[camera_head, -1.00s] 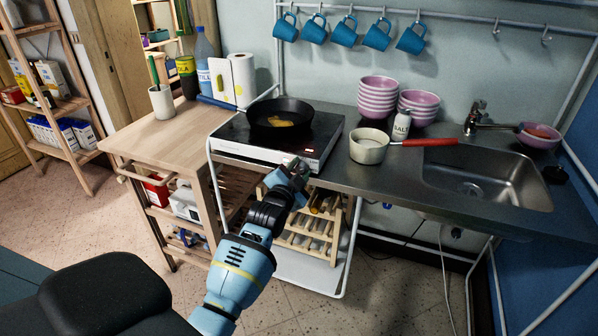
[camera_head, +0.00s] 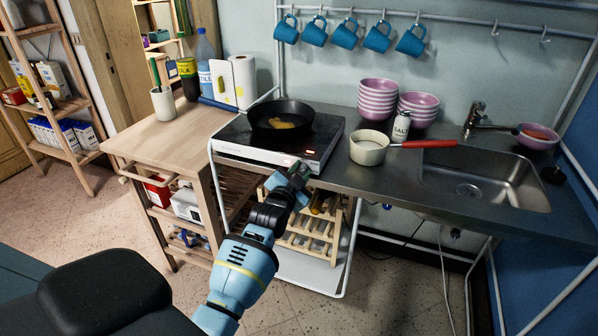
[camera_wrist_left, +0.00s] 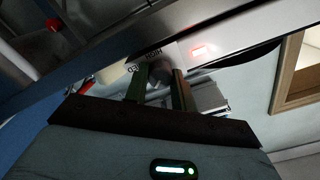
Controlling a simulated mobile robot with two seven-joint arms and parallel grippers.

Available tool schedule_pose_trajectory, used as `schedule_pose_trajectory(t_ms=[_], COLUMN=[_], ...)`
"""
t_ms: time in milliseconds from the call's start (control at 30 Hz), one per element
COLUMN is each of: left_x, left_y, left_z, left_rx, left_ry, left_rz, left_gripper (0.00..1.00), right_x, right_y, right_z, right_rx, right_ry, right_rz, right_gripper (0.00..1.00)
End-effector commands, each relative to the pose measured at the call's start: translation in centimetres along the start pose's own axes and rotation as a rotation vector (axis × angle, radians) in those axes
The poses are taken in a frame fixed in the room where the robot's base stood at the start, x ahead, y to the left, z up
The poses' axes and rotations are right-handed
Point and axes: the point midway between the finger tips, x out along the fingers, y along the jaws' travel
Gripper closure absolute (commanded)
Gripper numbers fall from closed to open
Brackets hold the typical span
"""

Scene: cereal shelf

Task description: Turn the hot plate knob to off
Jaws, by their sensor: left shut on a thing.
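The hot plate (camera_head: 235,143) is a silver unit with a black top on the left of the counter, and a red display glows on its front. My left gripper (camera_head: 298,172) is at the hot plate's front face, just below the display. In the left wrist view its two fingers (camera_wrist_left: 159,88) are on either side of the round knob (camera_wrist_left: 158,68), shut on it. The red display also shows there, right of the knob. The knob's pointer cannot be made out, and the head view hides the knob behind the gripper. My right gripper is not in view.
A black pan (camera_head: 281,115) with yellowish food stands on the hot plate. A pot (camera_head: 367,152) with a red handle is to the right on the counter (camera_head: 395,180). A wooden bottle rack (camera_head: 310,240) is below. A wooden cart (camera_head: 150,140) stands left.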

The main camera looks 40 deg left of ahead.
Motion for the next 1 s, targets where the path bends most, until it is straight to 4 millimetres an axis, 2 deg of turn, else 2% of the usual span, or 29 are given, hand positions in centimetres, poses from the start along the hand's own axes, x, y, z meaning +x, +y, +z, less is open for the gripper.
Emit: schedule_pose_trajectory(t_ms=[600, 1000], left_x=[0.0, 0.0], left_y=[-0.2, -0.1], left_z=[-0.2, 0.0], left_rx=[-0.565, -0.822], left_ry=[0.001, 0.000], left_rz=[-0.002, -0.001], left_gripper=[0.97, 0.97], right_x=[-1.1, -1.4], right_y=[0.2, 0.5], right_z=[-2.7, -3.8], right_rx=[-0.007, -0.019], right_ry=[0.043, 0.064], right_rz=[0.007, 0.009], right_gripper=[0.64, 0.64])
